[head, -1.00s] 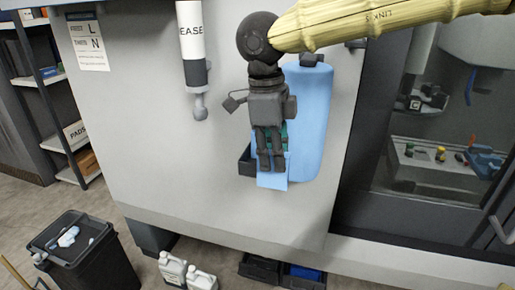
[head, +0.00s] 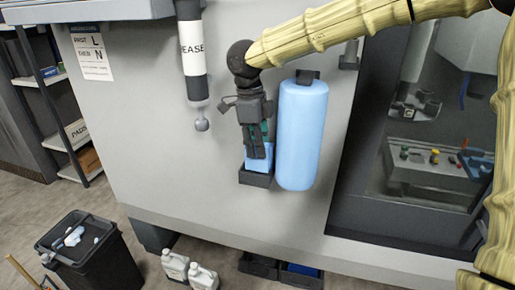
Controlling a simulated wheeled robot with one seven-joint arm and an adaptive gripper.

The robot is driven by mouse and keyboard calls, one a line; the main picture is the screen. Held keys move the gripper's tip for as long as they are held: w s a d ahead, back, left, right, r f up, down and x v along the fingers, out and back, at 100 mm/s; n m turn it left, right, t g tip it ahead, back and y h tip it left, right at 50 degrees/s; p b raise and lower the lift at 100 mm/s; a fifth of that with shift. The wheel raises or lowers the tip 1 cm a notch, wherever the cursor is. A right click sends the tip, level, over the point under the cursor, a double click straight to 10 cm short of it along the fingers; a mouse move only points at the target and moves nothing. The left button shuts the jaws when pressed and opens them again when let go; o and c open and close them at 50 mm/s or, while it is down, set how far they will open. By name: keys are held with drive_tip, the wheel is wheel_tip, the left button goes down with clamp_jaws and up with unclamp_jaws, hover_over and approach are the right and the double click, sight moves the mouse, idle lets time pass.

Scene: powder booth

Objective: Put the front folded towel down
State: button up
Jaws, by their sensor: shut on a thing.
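My gripper (head: 256,150) points down in front of the machine's pale wall and is shut on a light blue folded towel (head: 257,163). The towel shows below and beside the fingers, its upper part hidden by them. It is at a small dark open-topped bin (head: 256,179) on the wall. The towel's lower edge is behind the bin's front rim; I cannot tell whether it rests on the bottom or whether other towels are inside.
A long light blue roll or cylinder (head: 302,135) hangs just right of my gripper. A grease tube (head: 191,50) hangs at the upper left. A black waste bin (head: 95,255) and white jugs (head: 203,277) stand on the floor below.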

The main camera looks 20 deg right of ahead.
drive_tip(key=shift+f+p, duration=0.5)
drive_tip(key=shift+f, duration=0.65)
drive_tip(key=shift+s+f, duration=0.1)
drive_tip(key=shift+f, duration=0.15)
drive_tip(key=o, duration=0.9)
drive_tip(key=shift+r, duration=0.1)
drive_tip(key=r+b, duration=0.1)
drive_tip(key=r, duration=0.2)
drive_tip(key=r+b, duration=0.2)
drive_tip(key=r, duration=0.2)
drive_tip(key=r+b, duration=0.2)
drive_tip(key=r, duration=0.1)
drive_tip(key=shift+a+r, duration=0.35)
drive_tip(key=shift+a, duration=0.05)
